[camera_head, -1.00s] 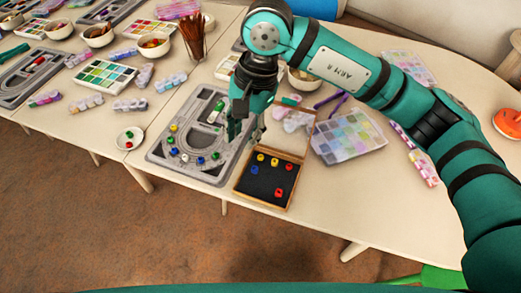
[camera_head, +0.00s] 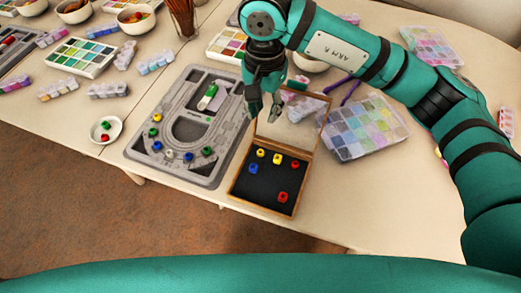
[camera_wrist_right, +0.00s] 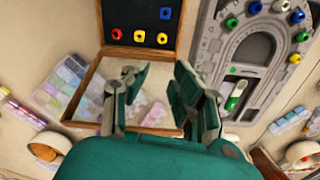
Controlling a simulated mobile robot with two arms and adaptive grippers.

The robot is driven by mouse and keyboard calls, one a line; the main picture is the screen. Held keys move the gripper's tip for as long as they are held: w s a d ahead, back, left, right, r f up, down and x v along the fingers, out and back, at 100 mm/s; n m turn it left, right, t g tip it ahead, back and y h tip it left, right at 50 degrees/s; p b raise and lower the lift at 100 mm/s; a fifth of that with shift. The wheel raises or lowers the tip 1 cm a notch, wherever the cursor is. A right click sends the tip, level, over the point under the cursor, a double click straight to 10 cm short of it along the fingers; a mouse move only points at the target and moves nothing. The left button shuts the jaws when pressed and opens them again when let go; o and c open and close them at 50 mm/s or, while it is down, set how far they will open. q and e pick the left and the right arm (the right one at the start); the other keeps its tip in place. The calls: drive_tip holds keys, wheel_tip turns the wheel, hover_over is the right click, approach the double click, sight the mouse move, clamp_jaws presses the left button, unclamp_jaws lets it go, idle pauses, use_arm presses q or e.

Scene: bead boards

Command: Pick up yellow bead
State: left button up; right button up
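Two yellow beads lie in the open wooden box, one at the left (camera_head: 260,153) and one in the middle (camera_head: 277,158). They also show in the wrist view, as a left bead (camera_wrist_right: 139,37) and a right bead (camera_wrist_right: 162,38). The box has a dark lining and a raised lid (camera_head: 312,136). The grey bead board (camera_head: 225,160) holds more beads, including a yellow one (camera_head: 157,146). My right gripper (camera_head: 264,112) is open, over the lid side of the box, apart from the beads. In the wrist view its fingers (camera_wrist_right: 155,78) are spread and empty. My left gripper is out of view.
In the box are also a blue bead (camera_head: 252,169) and red beads (camera_head: 283,196). A clear palette case (camera_head: 365,128) lies right of the box. A white dish (camera_head: 117,129) with beads stands left of the board. The table front right is clear.

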drive_tip(key=p, duration=0.1)
hover_over(261, 150)
drive_tip(key=f, duration=0.9)
drive_tip(key=shift+w+d+f, duration=0.1)
drive_tip(key=shift+d, duration=0.15)
drive_tip(key=f, duration=0.3)
drive_tip(key=f+p, duration=0.1)
drive_tip(key=shift+s+a+f, duration=0.25)
drive_tip(key=shift+s+a, duration=0.1)
drive_tip(key=shift+s, duration=0.05)
drive_tip(key=shift+f, duration=0.5)
drive_tip(key=c, duration=0.4)
